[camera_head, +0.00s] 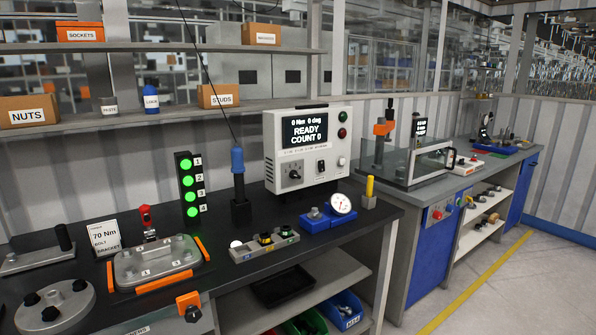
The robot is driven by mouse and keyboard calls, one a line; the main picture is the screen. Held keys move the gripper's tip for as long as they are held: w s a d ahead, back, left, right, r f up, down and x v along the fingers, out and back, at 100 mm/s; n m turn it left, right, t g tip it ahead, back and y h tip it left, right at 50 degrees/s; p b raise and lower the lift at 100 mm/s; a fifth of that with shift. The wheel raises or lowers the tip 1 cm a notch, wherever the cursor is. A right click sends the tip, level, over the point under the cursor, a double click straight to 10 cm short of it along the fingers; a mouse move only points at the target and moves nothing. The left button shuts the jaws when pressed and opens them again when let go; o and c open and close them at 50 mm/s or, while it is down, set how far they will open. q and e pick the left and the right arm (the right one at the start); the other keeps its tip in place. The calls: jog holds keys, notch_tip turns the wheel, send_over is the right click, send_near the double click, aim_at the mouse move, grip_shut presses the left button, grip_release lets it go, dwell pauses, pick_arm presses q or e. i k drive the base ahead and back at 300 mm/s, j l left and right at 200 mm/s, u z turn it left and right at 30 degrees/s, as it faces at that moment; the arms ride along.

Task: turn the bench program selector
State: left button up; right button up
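The white controller box (305,115) stands upright at the back of the dark bench, right of centre. Its screen (304,130) reads "0 Nm 0 deg READY COUNT 0". A round dark selector knob (295,174) sits on a grey plate at the lower left of its front. The pointer's exact setting is too small to read. A small black switch (320,166) and a white button (341,161) are to its right. A green lamp and a red lamp are beside the screen. Neither of my grippers shows in the head view.
A blue-topped tool (238,165) stands upright left of the box. A grey tray (264,245) and a dial gauge (340,204) on a blue base lie in front. A green-lamp stack (190,189), a fixture with orange bars (155,263) and a shelf with boxes are left.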

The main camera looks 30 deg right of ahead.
aim_at(293, 174)
jog(key=i+l, duration=0.1)
jog(key=l, duration=0.3)
jog(key=i+l, duration=0.1)
jog(key=l, duration=0.75)
jog(key=i+l, duration=0.15)
jog(key=l, duration=0.25)
